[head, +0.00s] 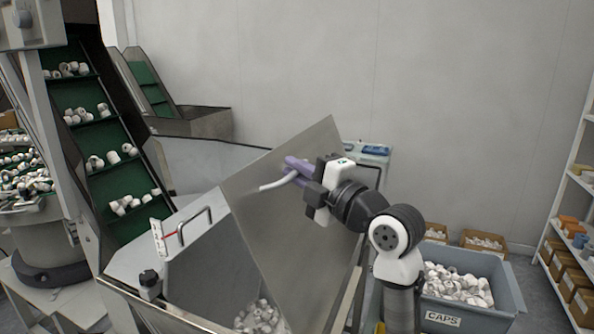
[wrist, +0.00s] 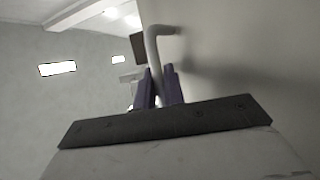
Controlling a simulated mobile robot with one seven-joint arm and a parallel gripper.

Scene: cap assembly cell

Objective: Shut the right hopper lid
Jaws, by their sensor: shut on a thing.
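The right hopper lid (head: 285,225) is a flat grey metal panel, standing raised and tilted over the open right part of the hopper. Its pale bar handle (head: 272,185) sticks out from the lid's upper part. My gripper (head: 298,172) has its purple fingers shut on this handle. In the wrist view the handle (wrist: 153,45) rises between the two purple fingers of my gripper (wrist: 160,88), and the lid's face (wrist: 230,50) fills the right side. White caps (head: 262,318) show inside the hopper under the lid. The lid's lower edge is partly out of frame.
A green cleated conveyor (head: 105,130) rises at the left. A grey bin of caps (head: 470,305) and a shelf rack (head: 575,215) stand at the right. The back wall is clear.

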